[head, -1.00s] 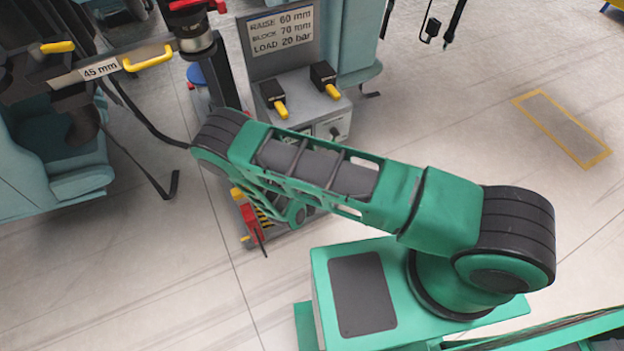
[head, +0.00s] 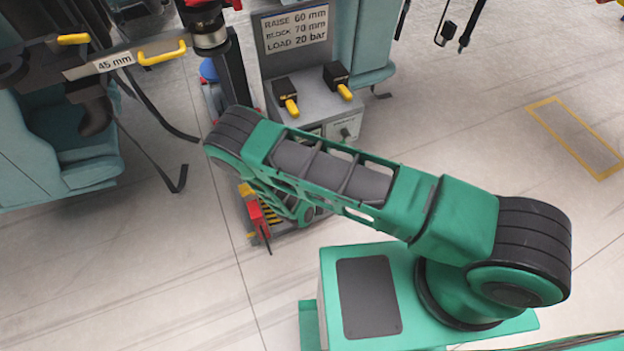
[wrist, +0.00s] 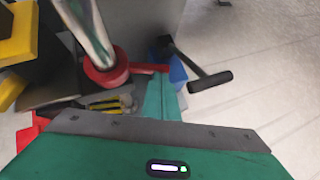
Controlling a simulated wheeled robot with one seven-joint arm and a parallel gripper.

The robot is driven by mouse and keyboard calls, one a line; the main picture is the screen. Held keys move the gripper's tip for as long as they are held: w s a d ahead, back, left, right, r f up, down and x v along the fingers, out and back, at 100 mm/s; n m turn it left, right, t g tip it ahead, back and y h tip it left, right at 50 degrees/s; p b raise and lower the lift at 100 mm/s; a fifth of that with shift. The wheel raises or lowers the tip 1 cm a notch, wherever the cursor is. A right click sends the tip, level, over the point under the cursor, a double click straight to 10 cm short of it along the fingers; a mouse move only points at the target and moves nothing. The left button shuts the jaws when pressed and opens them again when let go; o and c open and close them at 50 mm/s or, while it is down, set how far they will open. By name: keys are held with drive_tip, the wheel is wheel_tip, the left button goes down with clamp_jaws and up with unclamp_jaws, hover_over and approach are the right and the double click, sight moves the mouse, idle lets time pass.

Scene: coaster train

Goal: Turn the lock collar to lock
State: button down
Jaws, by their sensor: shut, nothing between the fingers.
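In the wrist view a red ring (wrist: 104,72) sits around a shiny metal rod (wrist: 86,25), with a red bar (wrist: 150,68) reaching right from it. This looks like the lock collar. My gripper (wrist: 161,97) shows as teal fingers, shut and empty, below the red bar's right end. Whether the fingers touch the bar is unclear. In the head view my own arm hides the gripper and I cannot make out the collar with certainty.
A grey control box with yellow-handled levers (head: 291,105) and a sign (head: 295,30) stands behind my arm. A bar marked 45 mm (head: 113,62) with yellow handles is at upper left. A black handle (wrist: 210,81) lies right of my fingers. Floor at right is open.

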drive_tip(key=s+d+f+v, duration=0.1)
drive_tip(key=v, duration=1.1)
drive_tip(key=shift+s+a+f, duration=0.2)
drive_tip(key=shift+s+a, duration=0.05)
drive_tip(key=shift+s, duration=0.35)
